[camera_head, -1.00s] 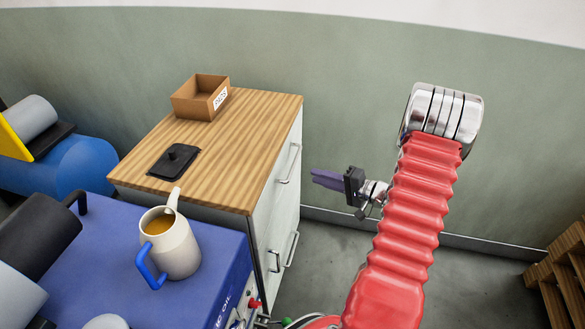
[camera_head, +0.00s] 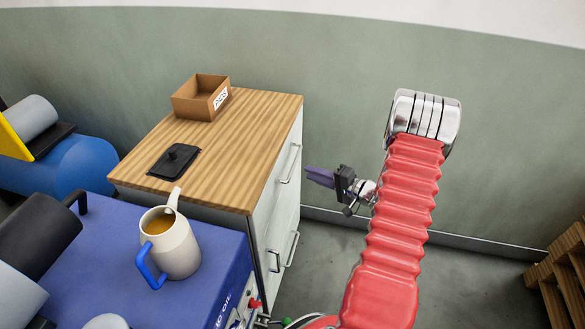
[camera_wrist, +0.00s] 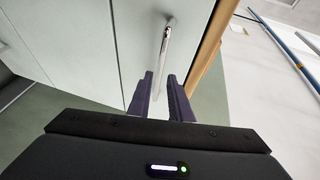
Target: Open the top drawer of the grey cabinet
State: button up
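The grey cabinet (camera_head: 276,205) has a wooden top, and its drawer front faces right in the head view. The top drawer's bar handle (camera_head: 291,164) is near the upper edge of that front, and the drawer looks shut. My gripper (camera_head: 309,176) has purple fingers and is just right of this handle, pointing at the front. In the wrist view my gripper (camera_wrist: 162,97) is open, with a gap between its fingers. The silver handle (camera_wrist: 165,48) shows ahead, its near end lined up with the gap. I cannot tell whether they touch.
Another handle (camera_head: 292,248) is lower on the front. On the wooden top are a cardboard box (camera_head: 192,106) and a black lidded plate (camera_head: 173,162). A jug (camera_head: 178,250) stands on the blue box (camera_head: 105,235). The floor (camera_head: 330,260) right of the cabinet is clear.

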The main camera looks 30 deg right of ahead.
aim_at(293, 165)
jog(key=x, duration=0.9)
jog(key=shift+c, duration=0.4)
jog(key=shift+s, duration=0.1)
grip_shut()
jog(key=shift+f, duration=0.1)
jog(key=shift+a, duration=0.15)
jog(key=shift+s, duration=0.1)
